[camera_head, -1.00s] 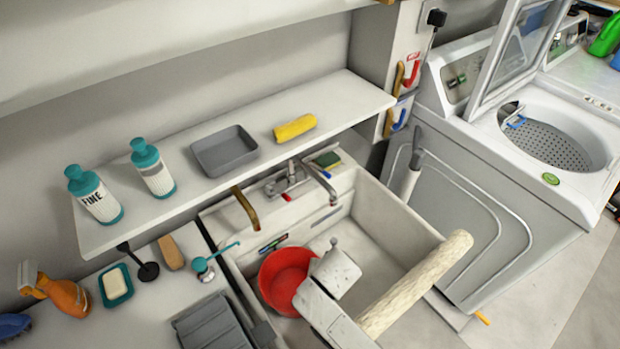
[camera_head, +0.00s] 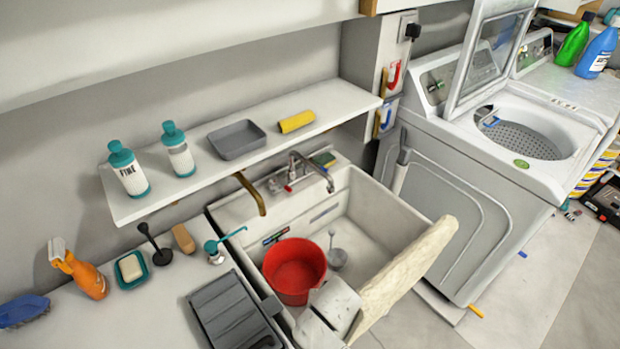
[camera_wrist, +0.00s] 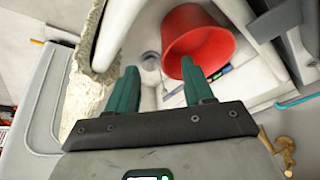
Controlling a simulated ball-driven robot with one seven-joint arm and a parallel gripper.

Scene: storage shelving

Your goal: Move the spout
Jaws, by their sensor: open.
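The spout (camera_head: 313,168) is a curved metal tube on the faucet at the back of the white sink (camera_head: 395,213). Part of my arm shows at the front of the sink in the head view, well apart from the spout, with the fingers hidden there. In the wrist view my gripper (camera_wrist: 160,75) is open, its two green fingers apart with nothing between them. I cannot make out the spout in that view.
A red bucket (camera_head: 295,272) and a grey plunger-like piece (camera_head: 337,257) stand in the sink. A brass pipe (camera_head: 250,194) is left of the faucet. A shelf (camera_head: 330,100) overhangs behind.

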